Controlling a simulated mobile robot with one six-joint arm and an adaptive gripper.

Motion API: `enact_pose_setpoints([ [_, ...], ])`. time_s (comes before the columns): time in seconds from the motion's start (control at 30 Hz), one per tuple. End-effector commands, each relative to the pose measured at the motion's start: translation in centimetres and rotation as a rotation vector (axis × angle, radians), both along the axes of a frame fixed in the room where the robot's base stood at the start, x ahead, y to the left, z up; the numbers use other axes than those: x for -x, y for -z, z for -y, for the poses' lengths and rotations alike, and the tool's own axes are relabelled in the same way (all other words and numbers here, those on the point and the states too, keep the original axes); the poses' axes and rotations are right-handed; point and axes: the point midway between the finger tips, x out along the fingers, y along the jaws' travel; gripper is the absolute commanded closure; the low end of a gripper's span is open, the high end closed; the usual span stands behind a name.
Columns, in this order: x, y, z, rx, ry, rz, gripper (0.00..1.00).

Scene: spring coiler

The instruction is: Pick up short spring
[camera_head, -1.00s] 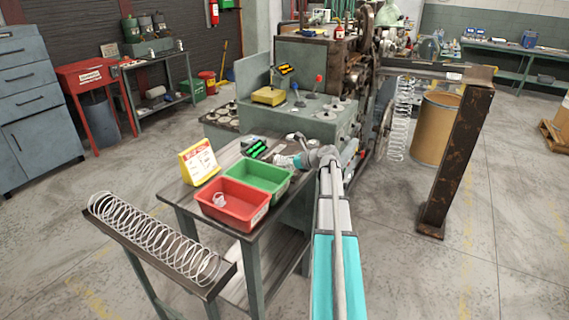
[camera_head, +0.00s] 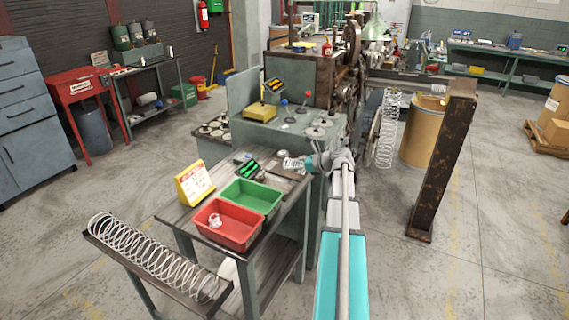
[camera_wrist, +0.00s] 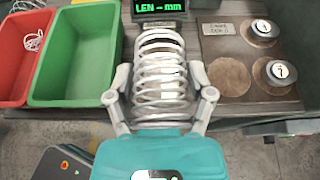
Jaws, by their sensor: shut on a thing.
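A short wire spring (camera_wrist: 160,75) sits between the two fingers of my gripper (camera_wrist: 162,92) in the wrist view, its coils running away from the palm. The fingers are shut on its sides.
A red bin (camera_head: 207,229) with a small white coil and a green bin (camera_head: 268,207) stand on the bench. A length display (camera_wrist: 159,7) is beyond the spring, with a disc board (camera_wrist: 240,70) right. A long spring (camera_head: 150,255) lies in a front-left trough.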

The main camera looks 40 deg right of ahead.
Motion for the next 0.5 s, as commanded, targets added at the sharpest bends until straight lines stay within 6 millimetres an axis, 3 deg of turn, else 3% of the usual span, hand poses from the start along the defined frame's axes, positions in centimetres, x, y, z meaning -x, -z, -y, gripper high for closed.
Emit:
enact_pose_setpoints([
  [0.2,3.5,-2.0,1.6,-0.001,0.003,0.001,0.86],
  [0.5,5.5,-2.8,2.5,0.0,0.0,0.001,0.86],
])
